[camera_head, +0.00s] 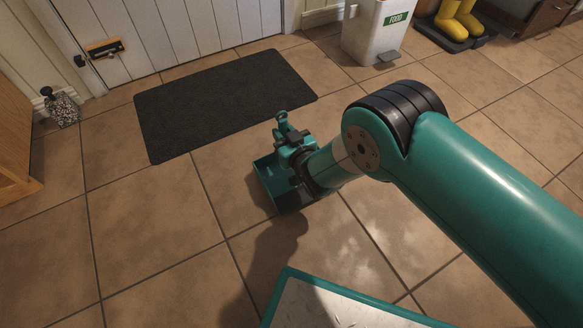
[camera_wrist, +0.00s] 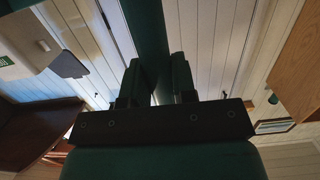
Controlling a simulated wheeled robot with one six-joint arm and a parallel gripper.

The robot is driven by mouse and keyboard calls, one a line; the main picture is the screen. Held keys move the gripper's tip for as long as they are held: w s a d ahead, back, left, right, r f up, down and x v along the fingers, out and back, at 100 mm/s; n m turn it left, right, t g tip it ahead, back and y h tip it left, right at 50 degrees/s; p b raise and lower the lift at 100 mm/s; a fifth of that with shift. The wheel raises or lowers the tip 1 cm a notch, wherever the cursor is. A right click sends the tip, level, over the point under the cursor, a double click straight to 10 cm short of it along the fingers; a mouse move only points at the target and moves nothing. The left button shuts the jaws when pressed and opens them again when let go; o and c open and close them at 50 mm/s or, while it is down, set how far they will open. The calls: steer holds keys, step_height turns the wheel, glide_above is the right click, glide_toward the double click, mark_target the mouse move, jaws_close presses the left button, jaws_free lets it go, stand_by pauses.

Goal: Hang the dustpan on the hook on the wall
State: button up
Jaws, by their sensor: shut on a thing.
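The dustpan is teal, with an open pan (camera_head: 268,182) on the left and a handle with a rounded end (camera_head: 283,122). My gripper (camera_head: 297,152) is shut on the dustpan's handle in the head view. In the wrist view, the two dark fingers of my gripper (camera_wrist: 158,82) close on both sides of the dark green handle (camera_wrist: 148,30), which runs up out of the picture. A shadow falls on the tiles below and apart from the pan, so the dustpan appears held above the floor. I cannot make out the hook in either view.
A dark doormat (camera_head: 226,100) lies before the white panelled door (camera_head: 165,35). A white food bin (camera_head: 375,32) stands at the back, with yellow boots (camera_head: 460,18) to its right. A patterned doorstop (camera_head: 62,108) sits at left. Tiles (camera_head: 150,225) at left front are clear.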

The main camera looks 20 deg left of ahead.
mark_target(283, 120)
step_height(283, 120, up, 10)
steer(key=p, duration=0.7)
steer(key=shift+f, duration=0.25)
steer(key=w+d+r+m+t+h+p, duration=0.1)
steer(key=w+d+r+m+h+p, duration=0.15)
steer(key=d, duration=0.65)
steer(key=w+d+r+m+t+h+p, duration=0.1)
steer(key=w+d+r+t+p, duration=0.2)
steer(key=d, duration=0.6)
steer(key=w+d+r+m+h+p, duration=0.1)
steer(key=w+d+r+h+p, duration=0.2)
steer(key=d, duration=0.5)
steer(key=s+d+r+m+t+h+p, duration=0.15)
steer(key=d+r, duration=0.25)
steer(key=d, duration=0.4)
steer(key=s+d+r+m+h+p, duration=0.25)
steer(key=d+r, duration=0.25)
steer(key=d, duration=0.3)
steer(key=s+d+r+m+t+h+p, duration=0.1)
steer(key=d+r+m+h+p, duration=0.2)
steer(key=d, duration=0.5)
step_height(283, 120, up, 39)
steer(key=n+p, duration=0.1)
steer(key=p, duration=3.6)
steer(key=shift+f+y, duration=0.15)
steer(key=shift+y, duration=0.2)
steer(key=shift+s+a+n+g, duration=0.1)
steer(key=shift+n+g, duration=0.15)
